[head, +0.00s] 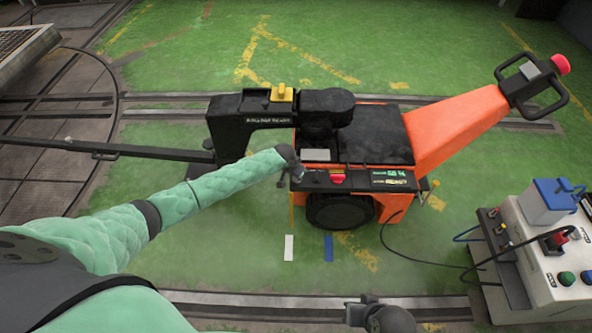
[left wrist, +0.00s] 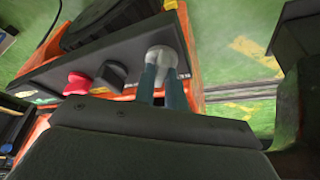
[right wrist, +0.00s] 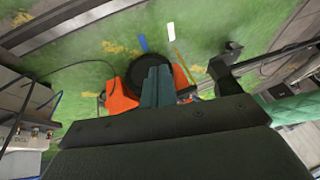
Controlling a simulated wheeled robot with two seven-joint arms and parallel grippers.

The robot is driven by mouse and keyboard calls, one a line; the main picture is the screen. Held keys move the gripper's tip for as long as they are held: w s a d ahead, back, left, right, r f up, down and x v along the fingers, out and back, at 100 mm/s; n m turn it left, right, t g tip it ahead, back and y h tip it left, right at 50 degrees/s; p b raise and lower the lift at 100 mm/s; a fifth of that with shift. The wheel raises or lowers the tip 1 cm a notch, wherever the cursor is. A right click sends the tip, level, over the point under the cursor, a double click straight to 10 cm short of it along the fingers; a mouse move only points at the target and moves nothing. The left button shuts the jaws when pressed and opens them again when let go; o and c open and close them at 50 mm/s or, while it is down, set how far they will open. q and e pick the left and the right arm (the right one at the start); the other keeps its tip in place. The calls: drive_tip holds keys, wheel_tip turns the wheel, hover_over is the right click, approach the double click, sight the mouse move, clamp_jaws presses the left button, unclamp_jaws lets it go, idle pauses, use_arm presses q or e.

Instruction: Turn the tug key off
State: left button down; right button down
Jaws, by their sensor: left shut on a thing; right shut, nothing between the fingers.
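The orange tug (head: 455,125) stands on the green floor with a dark control panel (head: 355,186) along its near side. My left gripper (head: 291,166) is at the left end of this panel. In the left wrist view its two fingers (left wrist: 162,82) are shut on a pale grey key head (left wrist: 163,54) at the panel. The key's angle is hard to read there, and in the head view the gripper covers it. My right gripper (right wrist: 157,82) is shut and empty, apart from the tug. The right wrist shows at the bottom of the head view.
A red mushroom button (left wrist: 78,82) and a black knob (left wrist: 113,73) sit beside the key. A charger cart (head: 525,262) with a cable to the tug stands at the right. A yellow-handled part (head: 282,92) tops the tug's black coupling arm.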

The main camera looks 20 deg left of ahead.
use_arm(q)
drive_tip(key=n+y+p, duration=0.1)
drive_tip(key=n+p, duration=0.2)
drive_tip(key=n+y+p, duration=0.1)
drive_tip(key=n+p, duration=0.2)
drive_tip(key=shift+d+r+p, duration=0.15)
drive_tip(key=shift+d+p, duration=0.05)
drive_tip(key=shift+p, duration=0.15)
drive_tip(key=shift+w+n+y+p, duration=0.1)
drive_tip(key=shift+n+y+p, duration=0.25)
drive_tip(key=shift+n, duration=0.25)
use_arm(e)
drive_tip(key=s+d+r+g+h, duration=0.2)
drive_tip(key=d+r, duration=0.5)
drive_tip(key=d, duration=0.2)
drive_tip(key=shift+s+r+m+g+h, duration=0.3)
drive_tip(key=shift+r+m, duration=0.1)
use_arm(q)
drive_tip(key=c, duration=1.4)
unclamp_jaws()
drive_tip(key=shift+c, duration=0.2)
